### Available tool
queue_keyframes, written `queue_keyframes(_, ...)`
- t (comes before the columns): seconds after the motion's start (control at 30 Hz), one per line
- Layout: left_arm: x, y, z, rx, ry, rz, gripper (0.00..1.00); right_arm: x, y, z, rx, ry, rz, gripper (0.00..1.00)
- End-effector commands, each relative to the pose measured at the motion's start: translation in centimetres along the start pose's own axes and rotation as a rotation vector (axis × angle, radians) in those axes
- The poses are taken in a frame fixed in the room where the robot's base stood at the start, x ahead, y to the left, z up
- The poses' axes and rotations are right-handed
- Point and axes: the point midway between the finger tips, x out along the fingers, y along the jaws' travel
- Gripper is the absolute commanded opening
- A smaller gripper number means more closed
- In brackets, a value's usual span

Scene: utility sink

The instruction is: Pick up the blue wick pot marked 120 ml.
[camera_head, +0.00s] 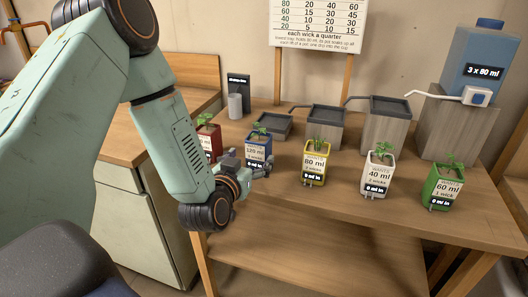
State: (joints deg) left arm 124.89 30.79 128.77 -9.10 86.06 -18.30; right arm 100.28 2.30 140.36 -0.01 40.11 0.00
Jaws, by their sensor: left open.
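The blue wick pot (262,143) stands on the wooden bench, left of the middle, with a green plant in it. Its label reads 120 ml, and a dark tag on it reads 0 ml in. My left gripper (262,166) is open at the pot's lower front, with its fingers overlapping the pot's lower part in the picture. I cannot tell whether they touch the pot. The pot's base is hidden behind the gripper. My right gripper is not in view.
A red pot (209,141) stands close on the left, partly behind my left arm. Yellow (314,164), white (376,176) and green (442,189) pots stand to the right. Stepped trays (325,118) and a blue tank (480,66) stand behind. A grey cylinder (235,106) stands at back left.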

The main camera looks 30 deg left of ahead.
Motion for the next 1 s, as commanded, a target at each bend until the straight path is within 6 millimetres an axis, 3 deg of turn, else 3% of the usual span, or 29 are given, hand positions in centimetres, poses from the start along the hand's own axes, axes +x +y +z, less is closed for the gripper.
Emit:
queue_keyframes(0.4,5.5,0.5,-0.1,0.000,0.000,0.003,0.83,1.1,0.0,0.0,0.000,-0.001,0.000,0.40)
queue_keyframes(0.7,6.1,0.9,-0.1,0.001,-0.002,0.005,0.83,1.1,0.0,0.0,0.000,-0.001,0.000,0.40)
queue_keyframes(1.0,6.1,0.9,-0.1,0.000,-0.002,0.005,0.58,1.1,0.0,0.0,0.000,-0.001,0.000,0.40)
